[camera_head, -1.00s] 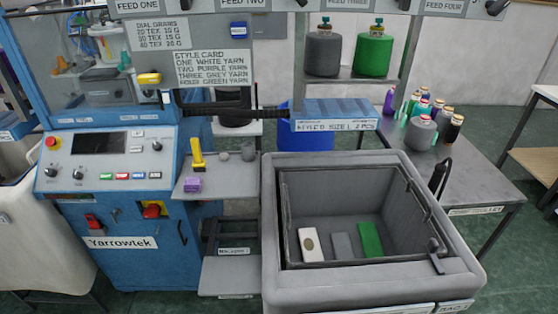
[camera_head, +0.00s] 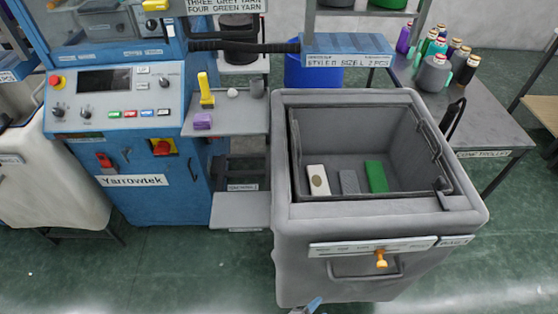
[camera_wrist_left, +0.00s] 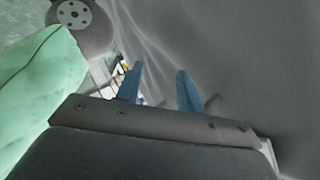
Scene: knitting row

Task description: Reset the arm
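My left gripper (camera_wrist_left: 160,88) shows in the left wrist view as two blue fingers standing apart, with nothing held between them. A large grey surface fills the right of that view behind the fingers. In the head view only a small blue and pale tip (camera_head: 309,306) shows at the bottom edge, in front of the grey bin (camera_head: 330,270); I cannot tell which arm it belongs to. My right gripper is not in view.
The bin holds a white block (camera_head: 318,180), a grey block (camera_head: 349,182) and a green block (camera_head: 377,177). Left of it stand a small shelf (camera_head: 240,124) and the blue machine (camera_head: 150,195). A trolley (camera_head: 485,125) with bottles stands right. The front floor is open.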

